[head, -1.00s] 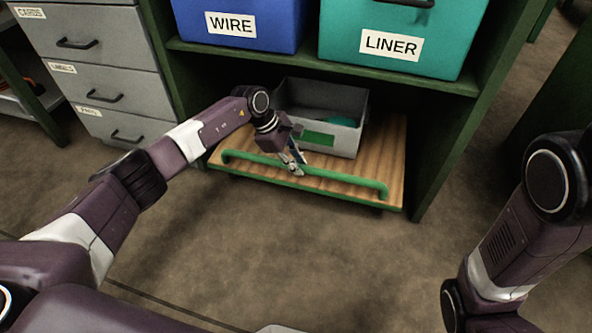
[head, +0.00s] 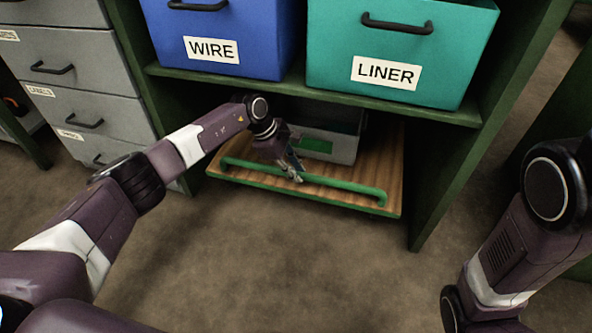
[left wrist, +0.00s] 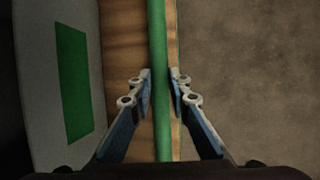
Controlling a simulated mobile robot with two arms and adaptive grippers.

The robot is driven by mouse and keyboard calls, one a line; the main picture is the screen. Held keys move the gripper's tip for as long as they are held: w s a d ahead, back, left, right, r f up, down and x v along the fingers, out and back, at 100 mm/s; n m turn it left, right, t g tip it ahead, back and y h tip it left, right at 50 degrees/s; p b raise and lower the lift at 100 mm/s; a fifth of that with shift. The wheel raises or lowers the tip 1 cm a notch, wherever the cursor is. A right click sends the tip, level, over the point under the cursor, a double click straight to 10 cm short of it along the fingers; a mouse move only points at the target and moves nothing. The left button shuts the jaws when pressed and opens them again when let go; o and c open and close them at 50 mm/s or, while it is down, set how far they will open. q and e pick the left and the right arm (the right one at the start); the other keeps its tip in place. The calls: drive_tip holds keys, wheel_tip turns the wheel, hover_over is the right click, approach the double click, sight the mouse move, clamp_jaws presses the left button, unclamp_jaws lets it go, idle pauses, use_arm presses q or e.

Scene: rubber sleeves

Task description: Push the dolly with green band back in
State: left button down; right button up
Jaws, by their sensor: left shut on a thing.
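My left gripper (head: 295,175) is at the middle of the handle. In the left wrist view its two fingers (left wrist: 160,87) are shut around the green bar, with the bin's green band (left wrist: 75,83) to the left. My right gripper is out of view; only my right arm shows.
A blue WIRE bin (head: 222,38) and a teal LINER bin (head: 400,50) stand on the shelf above. The green shelf board (head: 310,92) hangs over the dolly. Grey drawers (head: 70,90) stand at left. The floor (head: 270,250) in front is clear.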

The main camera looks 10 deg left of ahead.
use_arm(q)
drive_tip(key=c, duration=2.2)
unclamp_jaws()
drive_tip(key=shift+w+r, duration=0.1)
drive_tip(key=shift+w, duration=0.2)
drive_tip(key=o, duration=0.4)
drive_tip(key=shift+a+r, duration=0.1)
drive_tip(key=shift+r, duration=0.1)
drive_tip(key=s+a, duration=0.1)
drive_tip(key=a, duration=0.2)
drive_tip(key=s+a, duration=0.2)
drive_tip(key=a, duration=0.2)
drive_tip(key=s+a, duration=0.2)
drive_tip(key=a, duration=0.2)
drive_tip(key=shift+s+a+r, duration=0.1)
drive_tip(key=shift+a+r, duration=0.1)
